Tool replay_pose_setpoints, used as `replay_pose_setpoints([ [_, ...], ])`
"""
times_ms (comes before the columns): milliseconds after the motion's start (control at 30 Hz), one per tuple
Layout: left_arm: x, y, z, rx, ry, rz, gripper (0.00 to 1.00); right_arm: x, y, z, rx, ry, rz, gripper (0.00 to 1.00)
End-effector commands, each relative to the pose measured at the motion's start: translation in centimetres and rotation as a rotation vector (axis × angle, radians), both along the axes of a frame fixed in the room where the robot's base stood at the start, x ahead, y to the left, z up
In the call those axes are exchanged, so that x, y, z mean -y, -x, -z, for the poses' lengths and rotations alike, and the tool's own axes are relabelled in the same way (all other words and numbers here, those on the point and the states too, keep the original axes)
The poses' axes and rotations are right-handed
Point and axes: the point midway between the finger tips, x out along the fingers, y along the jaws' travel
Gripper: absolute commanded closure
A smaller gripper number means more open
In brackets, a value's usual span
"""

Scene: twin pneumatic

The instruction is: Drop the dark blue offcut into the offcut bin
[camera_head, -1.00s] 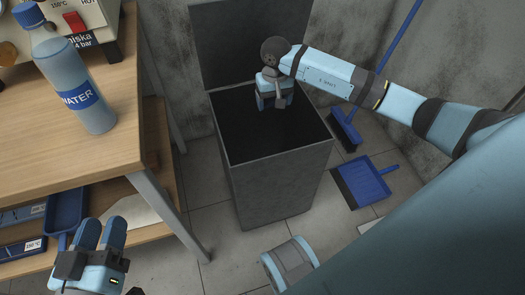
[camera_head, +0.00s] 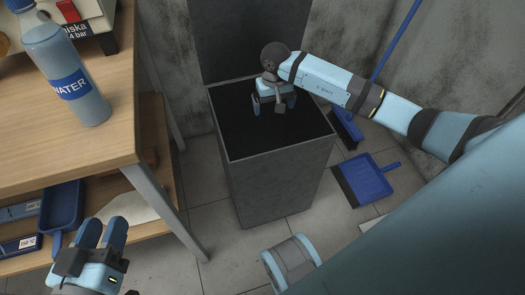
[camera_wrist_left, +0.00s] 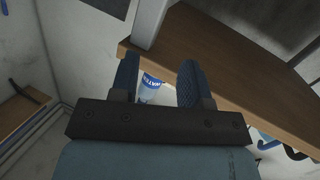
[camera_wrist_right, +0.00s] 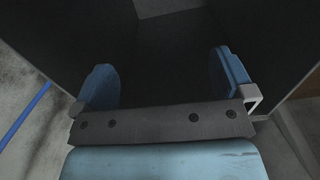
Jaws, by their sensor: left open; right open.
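The offcut bin (camera_head: 275,185) is a tall grey box with a dark open top and its lid raised at the back. My right gripper (camera_head: 274,106) is over the bin's opening, pointing down. In the right wrist view its fingers (camera_wrist_right: 165,78) are wide apart with nothing between them, and the dark bin interior (camera_wrist_right: 165,50) lies beyond. The dark blue offcut is not visible in any view; the bin's floor is too dark to make out. My left gripper (camera_head: 105,229) is open and empty at the lower left, beside the workbench; it also shows in the left wrist view (camera_wrist_left: 157,75).
A wooden workbench (camera_head: 70,150) with a water bottle (camera_head: 70,75) stands left of the bin. A blue dustpan (camera_head: 366,180) and a broom (camera_head: 347,130) are right of the bin. Walls close in behind.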

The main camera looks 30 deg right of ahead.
Motion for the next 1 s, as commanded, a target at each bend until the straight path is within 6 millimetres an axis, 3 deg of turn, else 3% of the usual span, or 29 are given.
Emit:
replay_pose_setpoints([
  [167, 0.0, 0.0, -0.6, 0.001, 0.004, -0.001, 0.57, 0.0, -0.1, -1.4, 0.002, 0.001, 0.000, 0.00],
  [500, -0.1, 0.2, -4.0, 0.072, 0.075, -0.039, 0.57, 0.1, -0.1, -8.9, 0.003, 0.003, 0.000, 0.00],
  [700, -0.3, 0.2, -5.5, 0.120, 0.100, -0.054, 0.57, 0.0, -0.1, -12.4, 0.003, 0.001, 0.000, 0.00],
  [1000, -0.3, 0.2, -6.1, 0.146, 0.111, -0.062, 0.57, 0.0, 0.0, -13.9, -0.001, 0.000, 0.000, 0.00],
])
